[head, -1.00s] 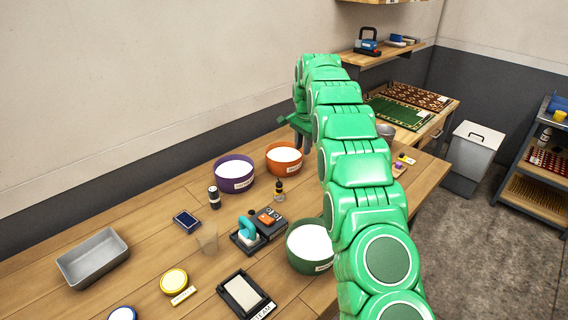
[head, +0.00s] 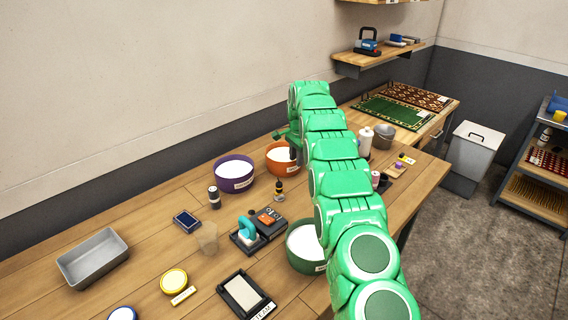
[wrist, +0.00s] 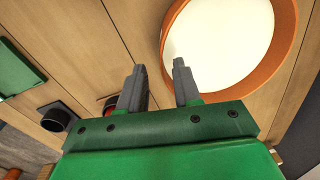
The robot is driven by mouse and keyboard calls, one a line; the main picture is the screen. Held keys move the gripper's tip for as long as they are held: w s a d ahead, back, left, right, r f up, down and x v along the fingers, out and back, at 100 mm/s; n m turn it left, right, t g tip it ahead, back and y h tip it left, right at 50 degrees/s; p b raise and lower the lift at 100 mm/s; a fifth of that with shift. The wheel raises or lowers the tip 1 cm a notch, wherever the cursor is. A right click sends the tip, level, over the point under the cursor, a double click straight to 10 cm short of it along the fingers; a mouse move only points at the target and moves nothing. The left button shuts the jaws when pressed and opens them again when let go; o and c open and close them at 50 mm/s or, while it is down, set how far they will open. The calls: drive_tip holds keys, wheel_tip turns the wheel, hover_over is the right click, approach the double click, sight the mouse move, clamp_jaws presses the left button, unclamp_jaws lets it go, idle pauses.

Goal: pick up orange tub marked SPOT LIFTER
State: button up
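The orange tub (head: 281,168) stands on the wooden bench, right of the purple tub, and is full of something white. Its label is too small to read. In the head view my green arm covers part of its right side. In the wrist view its orange rim (wrist: 289,52) and white contents fill the upper right. My gripper (wrist: 158,67) is open and empty, its two grey fingers apart. The right finger reaches the tub's near-left rim in the picture; I cannot tell whether they touch.
A purple tub (head: 234,177) stands left of the orange one, and a green tub (head: 301,252) nearer me, partly behind my arm. A small dark bottle (head: 279,190) stands just in front of the orange tub. A white bottle (head: 365,140) and grey bowl (head: 384,136) stand to the right.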

sight(295, 168)
drive_tip(key=shift+w+a+f, duration=0.15)
drive_tip(key=shift+f, duration=1.05)
drive_tip(key=shift+w+a+f, duration=0.15)
drive_tip(key=shift+f, duration=1)
clamp_jaws()
drive_tip(key=shift+r, duration=0.1)
